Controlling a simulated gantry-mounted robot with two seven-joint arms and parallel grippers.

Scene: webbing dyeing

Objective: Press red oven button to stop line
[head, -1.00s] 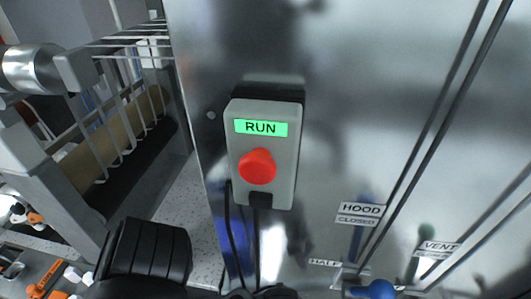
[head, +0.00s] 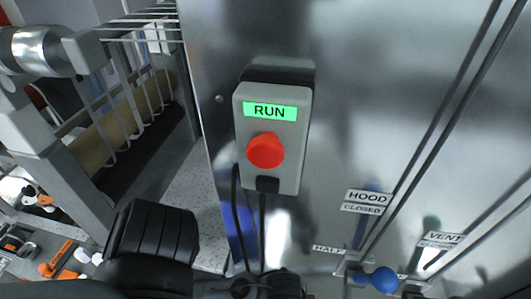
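The red oven button (head: 265,150) is a round knob on a grey control box (head: 288,170) fixed to the shiny metal oven wall. Above it, a green lit display (head: 270,111) reads RUN. Nothing covers or touches the button in the head view. A black ribbed arm part of mine shows at the lower left, below and left of the box. Another dark part sits at the bottom edge under the box. No fingertips of either gripper can be made out.
Dark cables (head: 262,225) hang below the box. At the lower right are a HOOD label (head: 367,197), a VENT label (head: 443,237) and a blue knob (head: 382,280). A wire cage (head: 140,85) with a tan roll stands at the left. The space before the button looks clear.

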